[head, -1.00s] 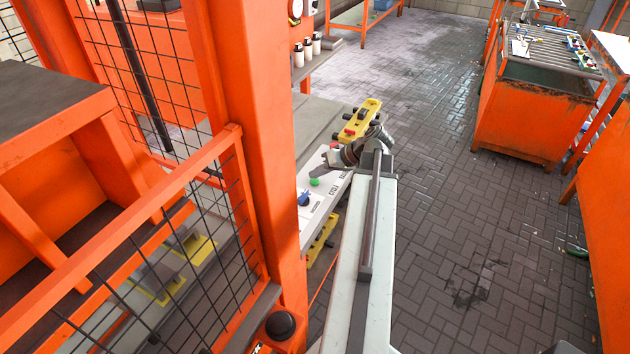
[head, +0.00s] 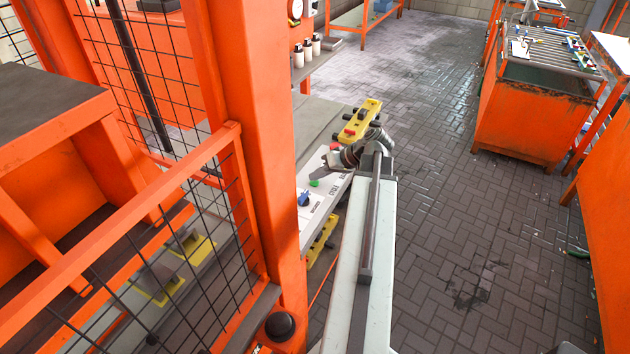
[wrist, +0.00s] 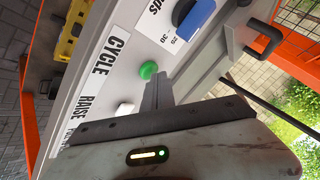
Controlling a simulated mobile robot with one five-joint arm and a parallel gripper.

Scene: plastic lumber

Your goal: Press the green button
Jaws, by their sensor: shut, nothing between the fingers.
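The green button (head: 315,183) sits on the white control panel (head: 319,207). In the wrist view the green button (wrist: 148,69) shows on the panel face near the CYCLE label. My gripper (wrist: 157,78) is shut and empty. Its fingertips are right by the green button in the picture, just below it; I cannot tell whether they touch it. In the head view my gripper (head: 322,168) is small and dark beside the panel, above the green button.
A blue knob (head: 304,199) is on the same panel. A white button (wrist: 125,109) lies on the other side of the green one. A yellow control box (head: 362,120) is just beyond my wrist.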

